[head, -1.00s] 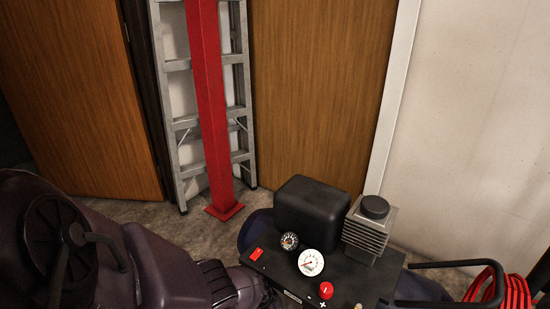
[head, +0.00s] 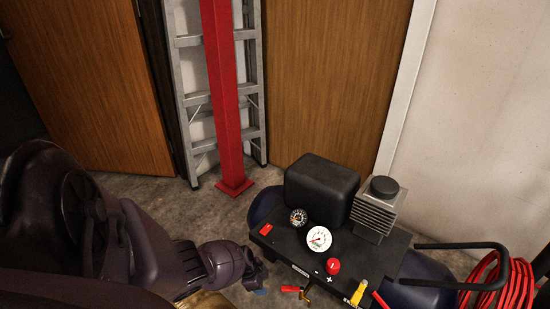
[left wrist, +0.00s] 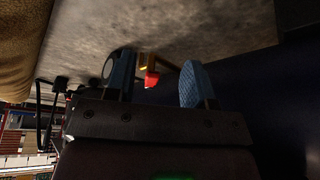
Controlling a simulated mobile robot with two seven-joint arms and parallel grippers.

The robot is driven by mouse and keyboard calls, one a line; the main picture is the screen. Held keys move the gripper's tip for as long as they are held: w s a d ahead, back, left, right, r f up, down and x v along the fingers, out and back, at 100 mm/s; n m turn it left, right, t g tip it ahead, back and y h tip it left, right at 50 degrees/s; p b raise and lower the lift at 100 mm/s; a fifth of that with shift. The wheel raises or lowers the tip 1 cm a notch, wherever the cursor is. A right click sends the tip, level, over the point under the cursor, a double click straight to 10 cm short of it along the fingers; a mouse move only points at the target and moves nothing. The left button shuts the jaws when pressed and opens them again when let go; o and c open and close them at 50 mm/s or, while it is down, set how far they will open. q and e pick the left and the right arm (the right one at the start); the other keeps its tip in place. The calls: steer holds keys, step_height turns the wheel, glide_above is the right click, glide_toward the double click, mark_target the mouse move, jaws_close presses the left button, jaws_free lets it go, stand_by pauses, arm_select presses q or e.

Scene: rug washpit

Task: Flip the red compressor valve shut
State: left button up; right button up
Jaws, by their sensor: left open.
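The red valve handle (head: 291,289) sticks out to the left from a brass valve body (head: 306,293) at the front of the dark compressor. My left gripper (head: 261,288) is just left of the handle in the head view, partly hidden by its own wrist. In the left wrist view the open left gripper (left wrist: 156,74) has its blue-padded fingers spread, with the red handle (left wrist: 152,79) showing between them. The handle appears apart from both pads; depth is hard to tell. My right gripper is not in view.
The compressor panel (head: 285,252) carries a white gauge (head: 319,239), a smaller black gauge (head: 298,217), a red knob (head: 333,266) and a red switch (head: 266,229). A yellow fitting (head: 359,292) is right of the valve. A red hose (head: 500,283) coils at right.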

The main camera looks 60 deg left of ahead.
arm_select(q)
steer(key=s+a, duration=0.1)
steer(key=s, duration=0.1)
steer(key=s+a, duration=0.2)
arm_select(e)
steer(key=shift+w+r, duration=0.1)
